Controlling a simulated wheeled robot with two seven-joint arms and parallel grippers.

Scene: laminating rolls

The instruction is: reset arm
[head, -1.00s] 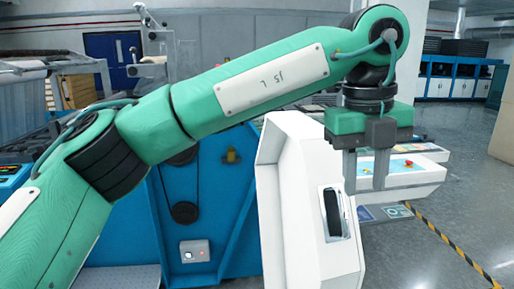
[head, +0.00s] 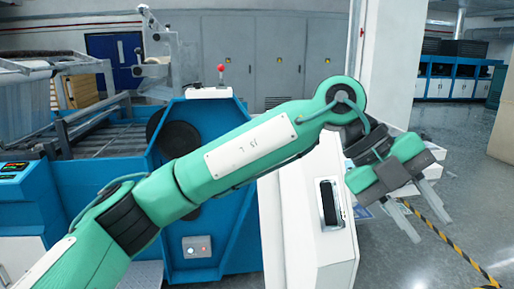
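My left arm reaches in from the left across the middle of the head view. Its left gripper (head: 430,228) is at the right, in front of and to the right of the white cabinet (head: 295,235). The two grey fingers are spread apart and point down and to the right. Nothing is between them; the gripper is open and empty. My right gripper is not in view.
The white cabinet has a dark recessed handle (head: 329,203). A blue machine (head: 225,235) with a small switch box (head: 197,247) stands behind my arm. Open grey floor with a yellow-black stripe (head: 450,238) lies at the right.

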